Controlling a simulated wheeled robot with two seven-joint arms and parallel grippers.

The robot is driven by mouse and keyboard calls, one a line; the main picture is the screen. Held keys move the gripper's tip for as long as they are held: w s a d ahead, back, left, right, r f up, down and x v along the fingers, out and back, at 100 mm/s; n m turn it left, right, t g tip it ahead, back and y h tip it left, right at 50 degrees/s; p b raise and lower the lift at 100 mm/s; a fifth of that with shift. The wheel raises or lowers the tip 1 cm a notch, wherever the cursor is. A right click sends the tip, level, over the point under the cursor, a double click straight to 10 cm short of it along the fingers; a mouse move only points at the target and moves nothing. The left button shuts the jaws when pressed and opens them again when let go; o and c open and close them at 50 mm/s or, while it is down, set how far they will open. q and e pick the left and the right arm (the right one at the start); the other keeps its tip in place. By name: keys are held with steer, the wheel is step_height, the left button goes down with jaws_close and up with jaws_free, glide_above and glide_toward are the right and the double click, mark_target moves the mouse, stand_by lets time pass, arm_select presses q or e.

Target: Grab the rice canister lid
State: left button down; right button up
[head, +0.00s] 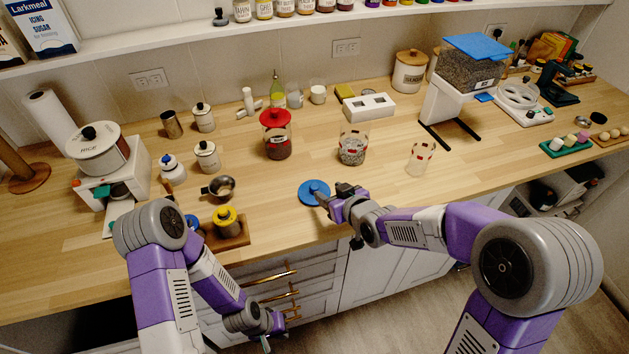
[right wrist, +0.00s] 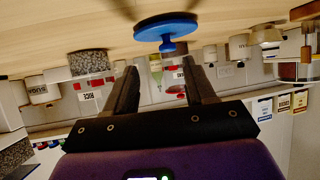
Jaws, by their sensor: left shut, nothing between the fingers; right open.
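The blue lid (head: 311,197), a flat disc with a knob, lies on the wooden counter near its front edge. The right wrist view shows it upside down (right wrist: 150,30), its knob just beyond the fingertips, in line with the gap. My right gripper (head: 326,198) is open at the lid's right side; the wrist view shows its two fingers apart and empty (right wrist: 160,72). A glass canister without a lid (head: 352,150) stands behind; its label reads RICE in the right wrist view (right wrist: 92,97). My left gripper (head: 268,333) is shut and empty, low in front of the drawers.
A red-lidded canister (head: 277,142) stands behind the blue lid. An empty glass (head: 419,158) stands to the right. Counter around the lid is clear.

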mark_target(314, 186)
steer(key=shift+w+a+f, duration=0.3)
steer(key=shift+a+f, duration=0.05)
steer(key=shift+a, duration=0.15)
steer(key=x, duration=0.2)
steer(key=b+x, duration=0.1)
steer(key=x, duration=0.2)
steer(key=shift+s+a, duration=0.1)
steer(key=shift+a, duration=0.2)
steer(key=shift+r, duration=0.1)
steer(key=shift+c, duration=0.2)
jaws_close()
